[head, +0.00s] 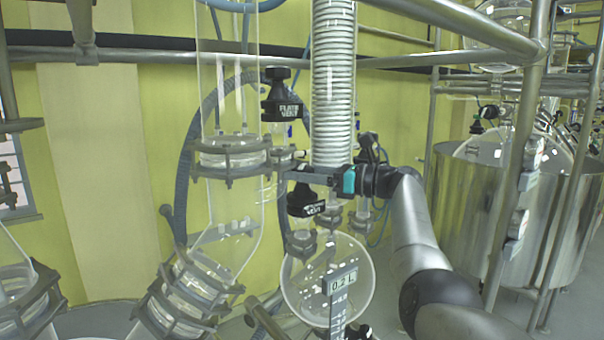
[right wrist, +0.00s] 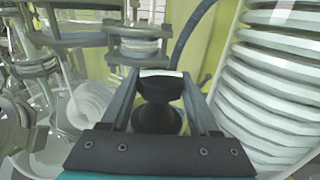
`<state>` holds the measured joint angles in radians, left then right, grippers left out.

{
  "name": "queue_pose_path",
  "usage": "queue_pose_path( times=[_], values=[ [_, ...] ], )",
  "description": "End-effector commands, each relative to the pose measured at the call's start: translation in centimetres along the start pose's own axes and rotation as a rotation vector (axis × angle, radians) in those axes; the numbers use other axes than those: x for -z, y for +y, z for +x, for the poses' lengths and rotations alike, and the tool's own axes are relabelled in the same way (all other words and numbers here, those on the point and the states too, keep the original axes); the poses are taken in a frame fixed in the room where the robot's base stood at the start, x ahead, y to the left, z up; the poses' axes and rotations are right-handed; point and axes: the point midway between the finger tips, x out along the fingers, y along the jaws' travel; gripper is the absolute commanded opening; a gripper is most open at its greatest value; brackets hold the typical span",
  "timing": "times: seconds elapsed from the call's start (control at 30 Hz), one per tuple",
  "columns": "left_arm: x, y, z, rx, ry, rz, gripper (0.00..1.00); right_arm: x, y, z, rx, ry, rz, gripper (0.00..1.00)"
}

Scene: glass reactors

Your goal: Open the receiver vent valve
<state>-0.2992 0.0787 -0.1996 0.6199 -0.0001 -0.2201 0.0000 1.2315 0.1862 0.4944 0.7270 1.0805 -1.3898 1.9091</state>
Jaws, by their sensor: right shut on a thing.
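A black valve knob with a white label (head: 306,201) sits above the round glass receiver (head: 328,280), which carries a "0.2 L" tag. Its label is partly hidden and I cannot read it fully. My right gripper (head: 290,177) reaches in from the right at the knob's top. In the right wrist view its two fingers stand on either side of the black knob (right wrist: 158,92), and it is shut on it. The knob's stem below is mostly hidden. My left gripper is not in view.
A second black knob marked "FLASK VENT" (head: 282,98) hangs just above my right gripper. A clamped glass column (head: 228,155) stands left, a steel vessel (head: 500,205) right. Steel rails cross the top.

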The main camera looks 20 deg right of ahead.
Motion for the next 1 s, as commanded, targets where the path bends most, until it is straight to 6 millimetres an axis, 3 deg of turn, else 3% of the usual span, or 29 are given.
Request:
queue_pose_path(
  times=[0.4, 0.43, 0.5, 0.83, 1.0],
  values=[
    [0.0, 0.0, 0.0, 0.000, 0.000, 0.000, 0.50, 0.3, 0.0, 0.0, -0.004, 0.008, 0.000, 0.06],
    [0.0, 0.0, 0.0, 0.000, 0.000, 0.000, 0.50, 0.3, 0.0, 0.0, -0.004, 0.008, 0.000, 0.65],
    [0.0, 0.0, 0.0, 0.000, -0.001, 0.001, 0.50, 0.2, 0.0, 0.0, -0.003, 0.007, 0.000, 0.73],
    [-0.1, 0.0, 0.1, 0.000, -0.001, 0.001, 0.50, 0.1, 0.0, -0.2, -0.002, 0.003, 0.000, 0.74],
    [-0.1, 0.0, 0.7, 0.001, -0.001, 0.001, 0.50, 0.3, -0.1, -1.8, 0.000, 0.002, -0.002, 0.74]
  ],
)
